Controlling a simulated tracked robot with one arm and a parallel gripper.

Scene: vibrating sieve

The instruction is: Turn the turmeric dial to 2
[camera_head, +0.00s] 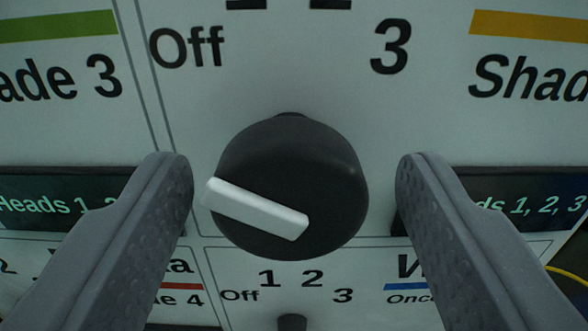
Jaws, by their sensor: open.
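A round black dial (290,165) fills the middle of the view on a pale panel. Its white pointer bar (255,209) slants from the left rim, slightly up, down to the lower middle of the dial's face. The panel shows "Off" at the upper left and "3" at the upper right of the dial. Other marks between them are cut off at the top. The dial's name is not readable here. My gripper (295,168) is open, with one finger on each side of the dial and a gap to it on both sides.
Dark display strips (68,201) lie behind both fingers. Below, a smaller dial (292,322) has marks Off, 1, 2, 3. A green bar (58,26) at the left and an orange bar (530,24) at the right sit above partly cut-off "Shade" labels.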

